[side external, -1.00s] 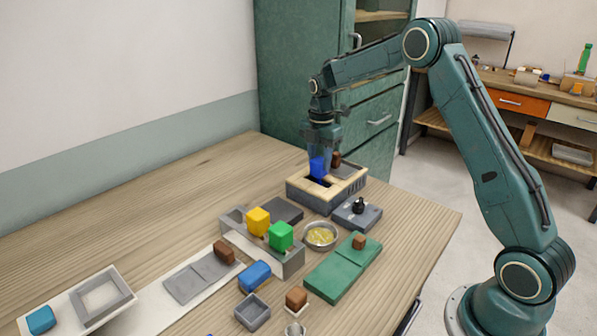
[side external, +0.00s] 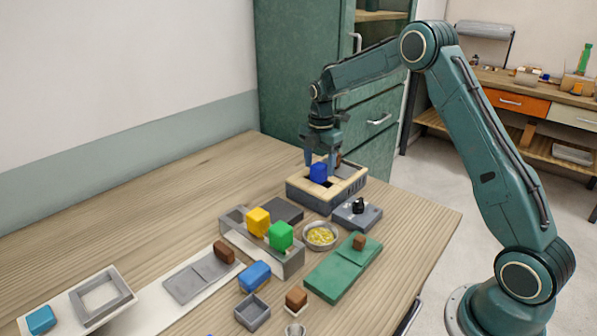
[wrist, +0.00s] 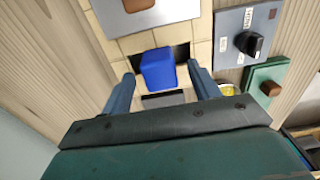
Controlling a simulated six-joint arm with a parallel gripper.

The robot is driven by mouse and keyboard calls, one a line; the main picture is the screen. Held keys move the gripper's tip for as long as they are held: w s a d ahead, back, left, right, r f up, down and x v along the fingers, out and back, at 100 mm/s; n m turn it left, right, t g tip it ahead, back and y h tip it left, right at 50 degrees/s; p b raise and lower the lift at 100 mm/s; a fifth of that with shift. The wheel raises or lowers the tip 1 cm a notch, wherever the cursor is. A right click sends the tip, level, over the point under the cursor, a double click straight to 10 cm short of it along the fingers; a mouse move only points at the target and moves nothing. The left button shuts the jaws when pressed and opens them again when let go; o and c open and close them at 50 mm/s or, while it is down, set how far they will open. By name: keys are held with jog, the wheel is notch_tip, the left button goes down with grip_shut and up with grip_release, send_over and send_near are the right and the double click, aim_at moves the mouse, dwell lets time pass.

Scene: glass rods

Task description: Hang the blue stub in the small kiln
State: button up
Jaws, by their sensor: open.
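The blue stub (side external: 318,173) stands in the dark opening of the small kiln (side external: 318,206), a low grey box with a cream brick top. Its upper part shows above the opening; its lower part is hidden. My gripper (side external: 320,160) is over the kiln with its jaws open. In the wrist view the blue stub (wrist: 158,69) sits between the two spread fingers (wrist: 162,85), with a gap on each side. Dark opening shows around the stub.
A grey plate with a brown knob (wrist: 138,4) lies on the kiln top. A control box with a black knob (side external: 358,206) stands beside the kiln. In front are a rack with yellow (side external: 258,221) and green (side external: 280,236) stubs, a round dish (side external: 320,236) and a green board (side external: 342,272).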

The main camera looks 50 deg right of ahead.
jog(key=shift+r, duration=0.1)
notch_tip(320, 180, up, 14)
dwell(0.8)
jog(key=shift+a, duration=0.1)
